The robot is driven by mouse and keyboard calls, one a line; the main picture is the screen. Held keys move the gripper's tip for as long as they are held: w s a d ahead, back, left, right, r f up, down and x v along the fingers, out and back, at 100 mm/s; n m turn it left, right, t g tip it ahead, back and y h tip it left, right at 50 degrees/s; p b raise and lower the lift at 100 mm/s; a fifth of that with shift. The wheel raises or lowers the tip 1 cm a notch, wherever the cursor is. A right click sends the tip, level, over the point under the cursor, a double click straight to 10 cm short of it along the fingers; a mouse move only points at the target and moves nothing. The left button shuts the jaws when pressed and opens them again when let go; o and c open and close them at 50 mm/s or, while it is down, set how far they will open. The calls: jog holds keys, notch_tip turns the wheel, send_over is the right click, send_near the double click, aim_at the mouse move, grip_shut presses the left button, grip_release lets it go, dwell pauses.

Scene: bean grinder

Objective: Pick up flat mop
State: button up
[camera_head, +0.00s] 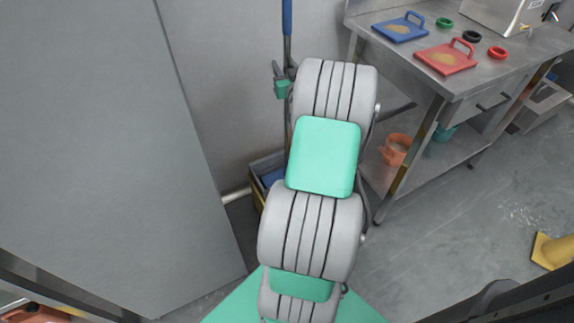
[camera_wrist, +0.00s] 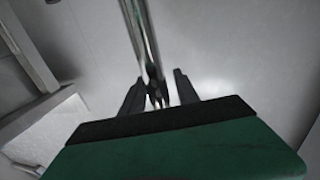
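The flat mop shows as an upright pole with a blue upper handle (camera_head: 287,18) against the wall in the head view. Its lower end is hidden. My gripper (camera_head: 284,68) is beside the pole at mid-height, partly hidden by my arm. In the wrist view the pole (camera_wrist: 138,30) runs down from the top edge toward my gripper (camera_wrist: 157,88). The two dark fingers stand apart, one on each side of the pole's line. A dark, forked piece shows between them. I cannot tell whether the pole is between the fingertips or just beyond them.
A bucket (camera_head: 262,163) stands on the floor by the wall, partly behind my arm. A large grey panel (camera_head: 90,130) fills the left. A steel table (camera_head: 460,78) with blue and red trays stands at right. A yellow object (camera_head: 553,250) lies on the right floor.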

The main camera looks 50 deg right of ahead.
grip_shut()
jog(key=shift+r, duration=0.1)
dwell(1.0)
